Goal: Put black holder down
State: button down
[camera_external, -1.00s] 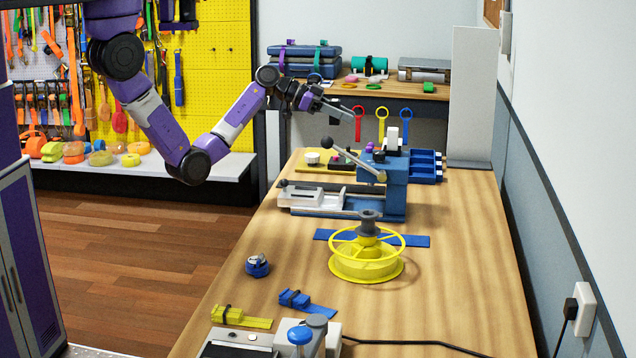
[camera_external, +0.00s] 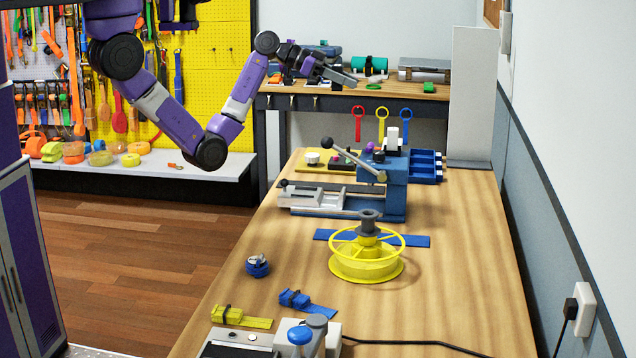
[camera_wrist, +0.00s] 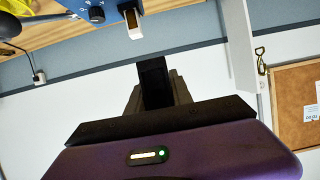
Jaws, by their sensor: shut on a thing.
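My gripper (camera_external: 343,78) is raised above the work table, in front of the back bench in the external view. In the wrist view, my gripper (camera_wrist: 155,95) is shut on a small black piece (camera_wrist: 153,74), which appears to be the black holder. It sticks out between the grey fingers and touches no surface that I can see. In the external view, the held piece is too small and dark to tell apart from the fingers.
The wooden table (camera_external: 450,260) carries a blue press with a lever (camera_external: 395,170), a yellow reel (camera_external: 366,262), blue bins (camera_external: 425,165) and a tape measure (camera_external: 257,266). A white upright panel (camera_external: 472,95) stands at its far right. The right side of the table is clear.

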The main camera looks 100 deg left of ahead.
jog(key=w+d, duration=0.2)
jog(key=d, duration=1.1)
send_over(328, 233)
notch_tip(328, 233, down, 30)
jog(key=shift+f+b, duration=0.25)
jog(key=shift+b, duration=0.25)
jog(key=shift+f, duration=0.2)
jog(key=c, duration=1.1)
grip_release()
